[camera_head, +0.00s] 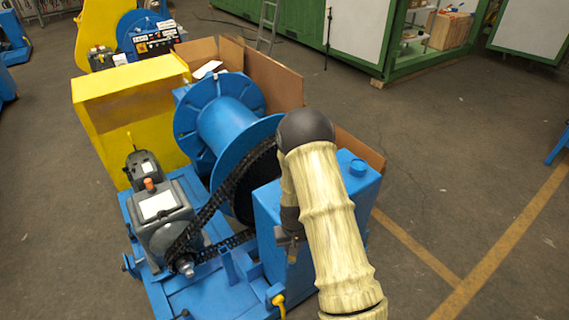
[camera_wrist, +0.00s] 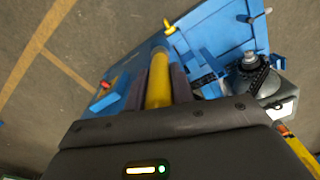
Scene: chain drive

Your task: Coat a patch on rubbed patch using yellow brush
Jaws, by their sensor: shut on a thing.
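My gripper (camera_head: 290,243) is beside the near face of the blue tank (camera_head: 268,215), low in front of the chain drive. In the wrist view its two dark fingers (camera_wrist: 160,75) are shut on the yellow brush (camera_wrist: 158,88), whose thick yellow handle lies between them. The brush's tip points away from the wrist toward the blue machine frame (camera_wrist: 222,38); I cannot make out its bristles. In the head view my arm and gripper hide most of the brush. I cannot make out the rubbed patch in either view.
A black chain (camera_head: 208,212) runs from the small sprocket to the large wheel by the blue drum (camera_head: 226,122). A grey gearbox (camera_head: 160,222) stands left of it. A yellow guard (camera_head: 128,115) and brown cardboard (camera_head: 275,80) stand behind.

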